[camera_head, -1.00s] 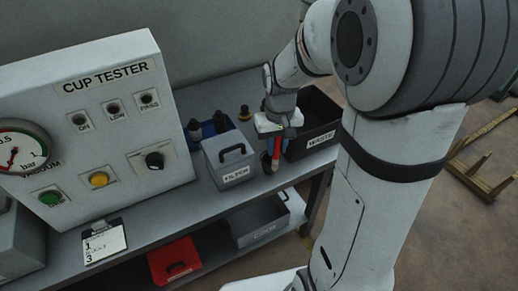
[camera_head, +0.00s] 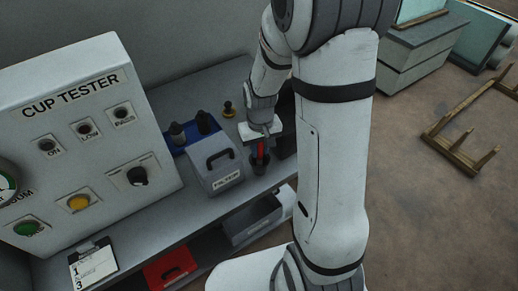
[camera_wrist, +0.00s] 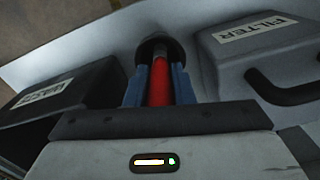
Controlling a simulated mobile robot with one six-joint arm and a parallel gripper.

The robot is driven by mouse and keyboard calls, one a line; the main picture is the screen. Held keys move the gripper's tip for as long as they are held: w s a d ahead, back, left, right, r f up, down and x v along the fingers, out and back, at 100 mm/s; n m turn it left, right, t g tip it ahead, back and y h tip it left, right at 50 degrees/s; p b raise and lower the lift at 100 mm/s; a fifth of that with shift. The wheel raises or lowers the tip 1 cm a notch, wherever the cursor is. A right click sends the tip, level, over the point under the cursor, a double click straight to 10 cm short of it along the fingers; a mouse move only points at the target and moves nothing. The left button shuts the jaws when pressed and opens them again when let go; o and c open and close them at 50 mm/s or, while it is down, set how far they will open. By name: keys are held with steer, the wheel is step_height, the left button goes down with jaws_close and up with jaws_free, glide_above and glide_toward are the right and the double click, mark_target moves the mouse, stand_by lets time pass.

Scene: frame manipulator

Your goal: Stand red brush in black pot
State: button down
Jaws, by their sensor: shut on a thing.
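The red brush (camera_head: 260,152) is upright in my gripper (camera_head: 260,139), low over the bench. In the wrist view the red handle (camera_wrist: 160,82) is clamped between the two blue fingers of my gripper (camera_wrist: 158,85). The black pot (camera_head: 258,167) stands on the bench directly below the brush, near the front edge. In the wrist view the dark round pot (camera_wrist: 154,45) lies at the far end of the fingers, in line with the brush. The brush's lower end is hidden, and I cannot tell how deep it is in the pot.
A grey FILTER box (camera_head: 216,170) stands close left of the pot. The black WASTE bin (camera_wrist: 60,95) is on the other side, mostly behind my arm in the head view. Dark bottles, the CUP TESTER panel (camera_head: 85,140) and a clipboard (camera_head: 92,263) are further left.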

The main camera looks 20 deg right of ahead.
steer(key=shift+f, duration=0.5)
steer(key=shift+f, duration=0.1)
steer(key=c, duration=1.2)
jaws_free()
steer(key=shift+c, duration=0.2)
step_height(320, 180, up, 12)
steer(key=shift+s+r+b, duration=0.1)
steer(key=shift+r+b, duration=0.05)
steer(key=shift+b, duration=0.3)
steer(key=s+r+t, duration=0.1)
steer(key=s+r, duration=0.2)
steer(key=s, duration=0.4)
steer(key=s+r+t, duration=0.2)
steer(key=s+r, duration=0.2)
steer(key=s, duration=0.3)
steer(key=shift+r+m, duration=0.15)
steer(key=shift+m, duration=0.25)
